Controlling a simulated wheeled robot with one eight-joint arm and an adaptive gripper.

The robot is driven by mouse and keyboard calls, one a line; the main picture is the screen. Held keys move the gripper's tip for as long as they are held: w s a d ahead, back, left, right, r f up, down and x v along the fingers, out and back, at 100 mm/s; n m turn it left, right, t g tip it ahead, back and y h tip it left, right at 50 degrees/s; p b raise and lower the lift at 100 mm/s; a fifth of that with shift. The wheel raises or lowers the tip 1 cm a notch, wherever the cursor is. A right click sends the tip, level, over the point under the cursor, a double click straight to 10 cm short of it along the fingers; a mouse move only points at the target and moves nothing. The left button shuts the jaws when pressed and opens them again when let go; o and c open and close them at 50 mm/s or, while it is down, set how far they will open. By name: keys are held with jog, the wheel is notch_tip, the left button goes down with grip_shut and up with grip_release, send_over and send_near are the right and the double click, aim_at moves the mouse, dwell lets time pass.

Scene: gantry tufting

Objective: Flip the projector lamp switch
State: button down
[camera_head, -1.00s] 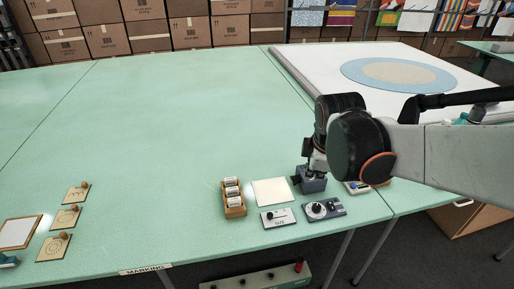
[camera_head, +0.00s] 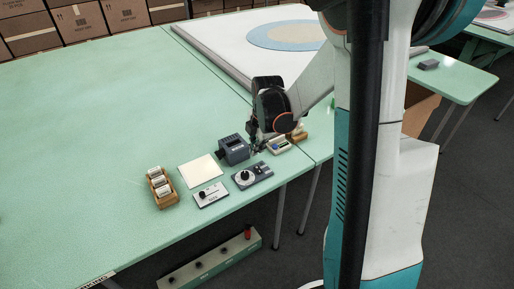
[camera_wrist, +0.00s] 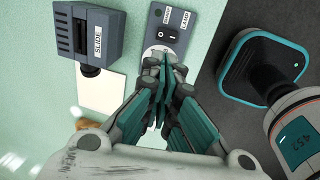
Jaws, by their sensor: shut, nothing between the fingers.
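The lamp switch (camera_wrist: 168,36) is a small black rocker marked with 0 and 1 signs, next to a LAMP label, in the wrist view. It sits on a grey control panel (camera_head: 262,169) with a round dial, near the table's front edge in the head view. My gripper (camera_wrist: 166,60) is shut and empty. In the wrist view its fingertips appear just below the switch and cover part of the dial; I cannot tell whether they touch. In the head view my gripper (camera_head: 255,150) is just right of the slide projector (camera_head: 233,150), above the panel's far side.
The projector, labelled SLIDE, also shows in the wrist view (camera_wrist: 88,35). A white sheet (camera_head: 200,171), a SIZE panel (camera_head: 211,195) and a wooden spool tray (camera_head: 173,198) lie left. A small device (camera_head: 278,145) is close on the right. The table's left is clear.

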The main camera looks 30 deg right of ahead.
jog(key=b, duration=0.4)
send_near(252, 171)
jog(key=f, duration=0.5)
jog(key=shift+w+d+f, duration=0.1)
jog(key=shift+w+f, duration=0.1)
jog(key=shift+w, duration=0.15)
jog(key=shift+w+f+g, duration=0.35)
jog(key=shift+f+g, duration=0.1)
jog(key=shift+g, duration=0.35)
jog(key=shift+w+b, duration=0.2)
jog(key=shift+b, duration=0.1)
jog(key=shift+s+f, duration=0.1)
